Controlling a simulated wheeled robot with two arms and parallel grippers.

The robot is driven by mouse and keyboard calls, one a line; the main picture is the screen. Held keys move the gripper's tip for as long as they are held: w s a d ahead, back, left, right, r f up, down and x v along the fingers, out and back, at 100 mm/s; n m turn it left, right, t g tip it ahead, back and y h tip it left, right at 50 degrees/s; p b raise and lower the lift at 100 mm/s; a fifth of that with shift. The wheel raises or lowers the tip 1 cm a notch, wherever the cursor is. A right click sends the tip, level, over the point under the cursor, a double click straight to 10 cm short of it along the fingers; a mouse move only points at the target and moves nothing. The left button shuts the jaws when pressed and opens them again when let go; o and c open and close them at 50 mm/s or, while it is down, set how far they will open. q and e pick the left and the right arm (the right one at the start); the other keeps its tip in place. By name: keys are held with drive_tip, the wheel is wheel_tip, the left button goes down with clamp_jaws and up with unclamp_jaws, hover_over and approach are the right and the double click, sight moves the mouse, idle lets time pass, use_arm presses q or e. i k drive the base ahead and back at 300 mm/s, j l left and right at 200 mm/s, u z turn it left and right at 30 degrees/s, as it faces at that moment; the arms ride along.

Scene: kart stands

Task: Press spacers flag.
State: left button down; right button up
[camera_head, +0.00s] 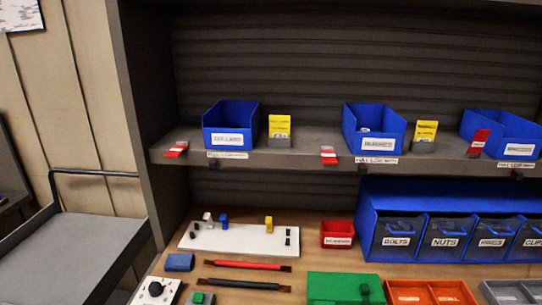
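Three blue bins stand on the grey shelf (290,154): left (214,122), middle (377,122) and right (484,122). Their white front labels are too blurred to tell surely which one reads spacers. A red flag with a white stripe sits at the shelf edge by each bin. The left flag (177,149) and the middle flag (328,155) are low and tilted. The right flag (479,142) stands more upright. Neither of my grippers is in view.
Yellow cards (280,127) (425,132) stand between the bins. Below are a white board (250,240) with small parts, a red bin (337,234), a blue drawer unit (450,205), and red and black tools (247,265) on the wooden bench. A grey cart (70,255) stands left.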

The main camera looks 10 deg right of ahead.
sight(479, 140)
drive_tip(key=z, duration=1.6)
